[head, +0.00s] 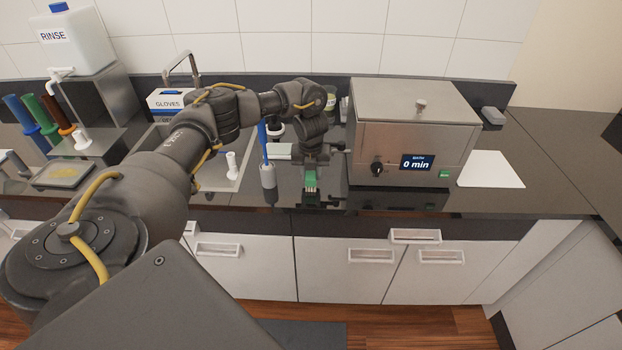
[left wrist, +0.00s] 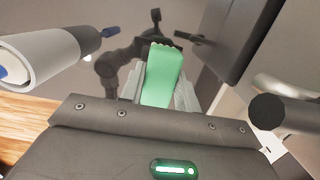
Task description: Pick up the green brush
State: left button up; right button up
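The green brush (head: 310,180) is a small green block with pale, uneven tips, near the front edge of the dark counter, left of the steel box. My left gripper (head: 311,168) points down over it, and its fingers are hard to make out in the head view. In the left wrist view the green brush (left wrist: 162,78) lies between the two grey fingers (left wrist: 162,95), which sit close against both sides, so the gripper looks shut on it. I cannot tell whether the brush touches the counter. My right gripper is not in view.
A steel box (head: 410,135) with a "0 min" display stands just right of the gripper. A white holder (head: 267,178) with a blue stick (head: 262,142) stands just left.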

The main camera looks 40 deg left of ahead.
aim_at(311, 172)
pick_arm(q)
jog(key=shift+c, duration=1.2)
jog(key=shift+r, duration=0.15)
jog(key=shift+r, duration=0.3)
notch_tip(311, 172, up, 17)
jog(key=shift+p, duration=0.4)
jog(key=shift+r, duration=0.1)
